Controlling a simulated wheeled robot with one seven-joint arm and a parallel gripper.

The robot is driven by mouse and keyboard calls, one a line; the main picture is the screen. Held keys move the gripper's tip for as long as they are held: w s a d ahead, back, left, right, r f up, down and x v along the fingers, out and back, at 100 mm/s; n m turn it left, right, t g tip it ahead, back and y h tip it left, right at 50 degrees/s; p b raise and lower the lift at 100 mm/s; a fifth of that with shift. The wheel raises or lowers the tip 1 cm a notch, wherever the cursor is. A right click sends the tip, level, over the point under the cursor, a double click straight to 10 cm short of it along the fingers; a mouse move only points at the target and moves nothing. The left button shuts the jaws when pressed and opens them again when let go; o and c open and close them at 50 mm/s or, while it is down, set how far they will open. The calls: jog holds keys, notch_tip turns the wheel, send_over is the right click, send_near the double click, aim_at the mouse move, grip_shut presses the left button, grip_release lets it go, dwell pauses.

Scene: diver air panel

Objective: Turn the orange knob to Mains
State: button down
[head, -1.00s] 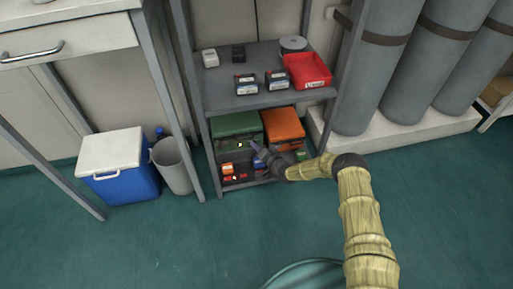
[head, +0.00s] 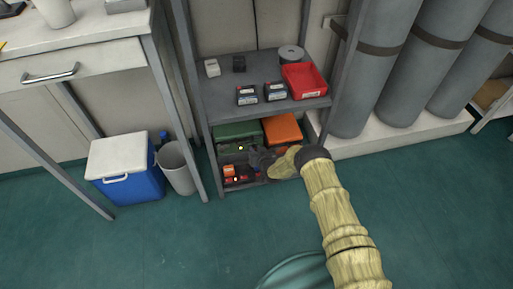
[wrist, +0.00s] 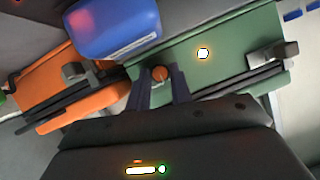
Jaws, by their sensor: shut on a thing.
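The small round orange knob (wrist: 160,73) shows in the wrist view between the tips of my gripper (wrist: 161,84), in front of a green case (wrist: 240,55). The gripper is shut on it. In the head view my gripper (head: 257,158) is at the lower shelf, in front of the green case (head: 235,131). The knob cannot be made out there. No Mains marking is readable. A white spot with a yellow rim (wrist: 203,53) shows on the green case.
An orange case (head: 283,131) stands beside the green one. A blue object (wrist: 112,27) is close to my fingers in the wrist view. Small orange and red items (head: 240,172) lie below. The shelf above (head: 255,100) holds a red bin (head: 305,82).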

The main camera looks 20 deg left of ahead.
jog(key=n, duration=0.1)
jog(key=n+h, duration=0.1)
jog(key=n+t+h, duration=0.1)
jog(key=shift+s+a+f, duration=0.2)
jog(key=shift+s+a, duration=0.1)
jog(key=shift+s, duration=0.05)
jog(key=shift+a+f+n+t+h+b, duration=0.1)
jog(key=shift+n+t+h+b, duration=0.6)
jog(key=shift+n, duration=0.5)
jog(key=shift+n+h+b, duration=0.3)
jog(key=shift+h+b, duration=0.05)
jog(key=shift+h, duration=0.05)
jog(key=shift+w, duration=0.1)
jog(key=c, duration=1.5)
grip_release()
